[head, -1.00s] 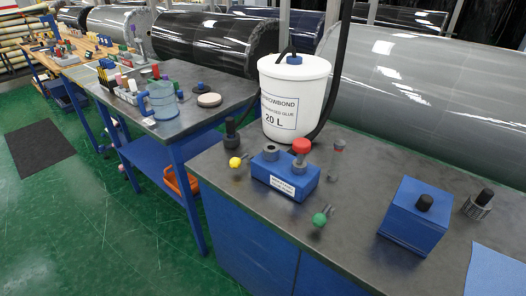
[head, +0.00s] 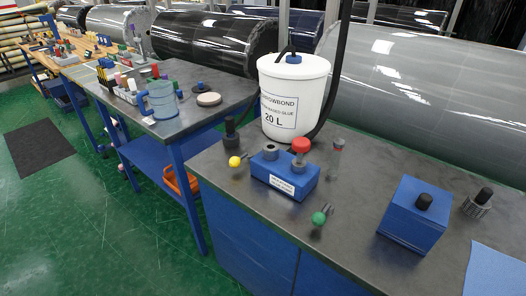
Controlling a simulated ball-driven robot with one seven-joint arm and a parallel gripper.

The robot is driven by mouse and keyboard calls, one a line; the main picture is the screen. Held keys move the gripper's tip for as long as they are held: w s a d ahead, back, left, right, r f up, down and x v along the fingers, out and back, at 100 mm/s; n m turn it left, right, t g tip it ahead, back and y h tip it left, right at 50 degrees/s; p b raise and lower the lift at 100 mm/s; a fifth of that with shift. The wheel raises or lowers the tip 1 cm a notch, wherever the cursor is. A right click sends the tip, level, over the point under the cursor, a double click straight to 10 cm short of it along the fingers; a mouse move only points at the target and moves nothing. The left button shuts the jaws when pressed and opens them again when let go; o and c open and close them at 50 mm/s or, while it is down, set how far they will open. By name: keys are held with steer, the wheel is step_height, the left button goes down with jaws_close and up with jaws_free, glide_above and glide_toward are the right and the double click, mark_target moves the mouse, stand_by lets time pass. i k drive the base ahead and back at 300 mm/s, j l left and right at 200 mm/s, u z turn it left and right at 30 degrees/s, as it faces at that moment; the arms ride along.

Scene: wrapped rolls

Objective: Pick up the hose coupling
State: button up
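I cannot tell for certain which item is the hose coupling. A small knurled metal piece with a black top (head: 478,204) stands at the right of the near grey bench, right of a blue box. A black upright fitting (head: 231,131) stands at the bench's left, beside the white bucket. A blue block (head: 285,177) in the middle carries a grey ring-shaped piece (head: 270,152) and a red-capped piece (head: 300,147). My gripper is not in view.
The white glue bucket (head: 292,97) stands at the back, with a black hose (head: 338,75) running down behind it. The blue box (head: 412,222) stands right.

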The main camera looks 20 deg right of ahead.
mark_target(229, 120)
steer(key=i+j+z, duration=0.1)
steer(key=i+j, duration=0.85)
steer(key=j, duration=0.2)
steer(key=z, duration=0.05)
